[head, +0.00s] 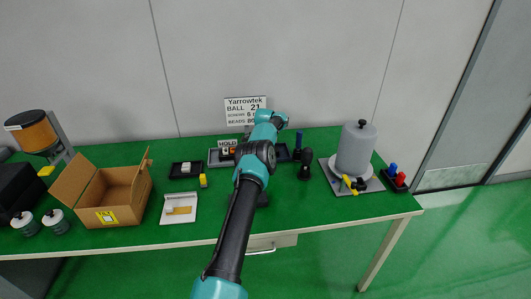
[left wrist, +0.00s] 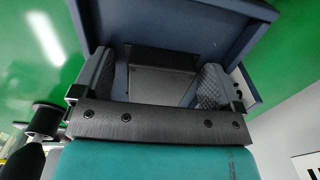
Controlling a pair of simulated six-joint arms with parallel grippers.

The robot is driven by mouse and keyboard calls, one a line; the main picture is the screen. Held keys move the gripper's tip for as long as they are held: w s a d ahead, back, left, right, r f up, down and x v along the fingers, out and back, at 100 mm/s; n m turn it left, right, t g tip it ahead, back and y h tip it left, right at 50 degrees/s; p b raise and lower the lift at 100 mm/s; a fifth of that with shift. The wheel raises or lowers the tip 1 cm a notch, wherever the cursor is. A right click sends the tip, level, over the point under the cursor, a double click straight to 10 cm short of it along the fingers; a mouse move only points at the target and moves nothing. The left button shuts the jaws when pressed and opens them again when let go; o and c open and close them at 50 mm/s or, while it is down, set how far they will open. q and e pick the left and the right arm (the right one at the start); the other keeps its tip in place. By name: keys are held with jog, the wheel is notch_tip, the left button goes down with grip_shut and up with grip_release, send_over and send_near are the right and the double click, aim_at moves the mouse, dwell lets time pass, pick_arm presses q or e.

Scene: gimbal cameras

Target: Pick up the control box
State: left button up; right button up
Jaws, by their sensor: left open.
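My left gripper shows in the left wrist view (left wrist: 155,85) with its two grey textured fingers spread apart. A dark blue-grey tray (left wrist: 210,18) with raised walls lies beyond them. A dark, flat-faced thing (left wrist: 160,80) shows between the fingers; it may be the control box, but I cannot tell for sure. I cannot tell whether the fingers touch it. My right gripper is in neither view.
The green table (head: 330,205) also holds an open cardboard box (head: 104,216), a white tray (head: 178,219), a small black tray (head: 174,170), a grey cylinder (head: 355,150) on a plate and a red-and-blue-topped holder (head: 396,184). The front right is clear.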

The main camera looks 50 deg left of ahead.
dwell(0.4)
pick_arm(q)
jog(key=shift+r, duration=0.1)
jog(key=c, duration=1.1)
